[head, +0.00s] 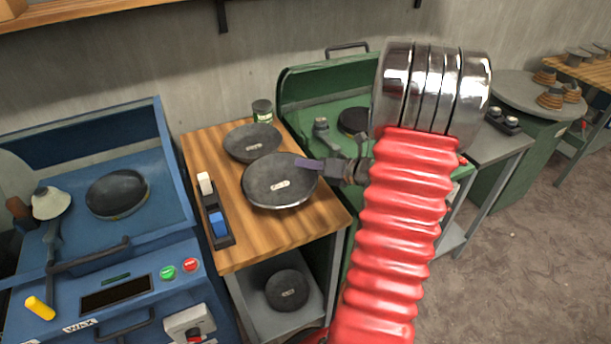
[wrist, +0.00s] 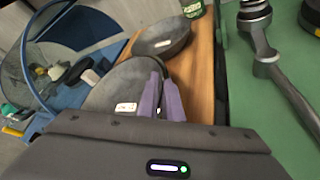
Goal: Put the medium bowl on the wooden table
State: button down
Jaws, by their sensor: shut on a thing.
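A dark grey bowl (head: 276,184) with a small white label is over the front part of the wooden table (head: 262,238). My gripper (head: 310,165) is shut on its right rim. The wrist view shows the purple fingers (wrist: 165,100) at the edge of this bowl (wrist: 118,88). I cannot tell whether its underside touches the table. A second grey bowl (head: 252,142) sits behind it on the table and shows in the wrist view (wrist: 162,37). The label writing is too small to read, so I cannot confirm which bowl is medium.
A tray with a blue block (head: 218,224) lies along the table's left edge. A green can (head: 262,111) stands at the back. A dark bowl (head: 287,290) is on the lower shelf. A blue machine (head: 130,270) is left; a green machine (head: 310,95) is right. The table's front is clear.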

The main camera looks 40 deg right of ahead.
jog(key=shift+f, duration=2.1)
jog(key=c, duration=1.9)
grip_release()
jog(key=shift+c, duration=0.2)
jog(key=shift+s, duration=0.1)
jog(key=v, duration=1)
jog(key=shift+s+d+r, duration=0.1)
jog(key=shift+s+r, duration=0.05)
jog(key=shift+s, duration=0.15)
jog(key=shift+s+r, duration=0.2)
jog(key=shift+s, duration=0.35)
